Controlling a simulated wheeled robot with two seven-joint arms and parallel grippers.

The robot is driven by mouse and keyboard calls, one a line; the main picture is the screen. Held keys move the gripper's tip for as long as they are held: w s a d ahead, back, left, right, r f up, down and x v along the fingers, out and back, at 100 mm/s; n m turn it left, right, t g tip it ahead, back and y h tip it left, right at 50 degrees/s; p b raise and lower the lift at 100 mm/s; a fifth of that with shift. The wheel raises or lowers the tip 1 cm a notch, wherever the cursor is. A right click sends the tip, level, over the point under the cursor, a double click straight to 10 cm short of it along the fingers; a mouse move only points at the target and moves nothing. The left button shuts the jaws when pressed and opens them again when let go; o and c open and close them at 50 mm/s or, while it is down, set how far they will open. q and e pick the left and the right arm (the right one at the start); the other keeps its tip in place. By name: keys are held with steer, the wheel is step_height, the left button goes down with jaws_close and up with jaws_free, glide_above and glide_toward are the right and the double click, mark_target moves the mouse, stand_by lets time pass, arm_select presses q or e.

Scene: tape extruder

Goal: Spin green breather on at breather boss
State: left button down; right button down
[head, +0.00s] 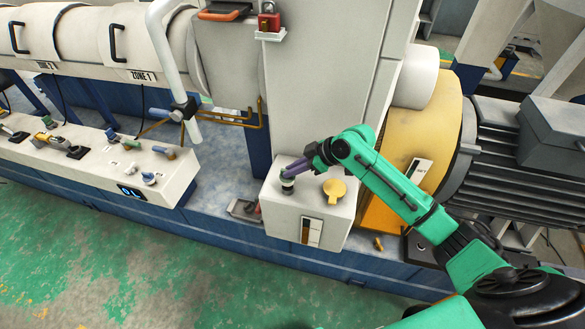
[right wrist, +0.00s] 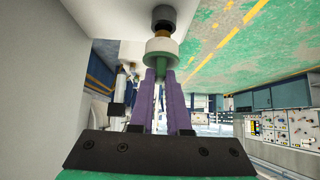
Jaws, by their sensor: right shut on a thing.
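My right gripper (head: 293,172), with purple fingers, is at the top of the pale box (head: 282,211) in the head view. In the right wrist view its fingers (right wrist: 161,78) are shut on the green part of the breather (right wrist: 161,66). A pale collar (right wrist: 160,48) and a brass-coloured neck (right wrist: 162,32) lie beyond the fingertips. A dark round piece (right wrist: 163,15), apparently the breather boss, is in line past the neck. I cannot tell whether the thread is engaged. My left gripper is not in view.
A yellow cap (head: 335,187) sits on the box right beside my gripper. The machine column (head: 325,85) rises behind, and a yellow guard (head: 420,130) and dark motor (head: 510,150) stand to the right. The control ledge (head: 100,160) is at left; green floor in front is clear.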

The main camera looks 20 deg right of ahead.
steer(key=shift+s+f+b, duration=0.1)
steer(key=shift+f+b, duration=0.8)
steer(key=shift+f, duration=0.35)
stand_by(0.7)
steer(key=m+p, duration=0.1)
steer(key=p, duration=0.1)
steer(key=m+t+h+p, duration=0.1)
steer(key=p, duration=0.1)
steer(key=shift+s+a+r+t, duration=0.1)
steer(key=shift+a+r+t, duration=0.05)
steer(key=shift+t, duration=0.15)
steer(key=m+t+h+p, duration=0.1)
steer(key=m+p, duration=0.1)
steer(key=p, duration=0.1)
steer(key=shift+s+a, duration=0.1)
steer(key=shift+m+h, duration=0.3)
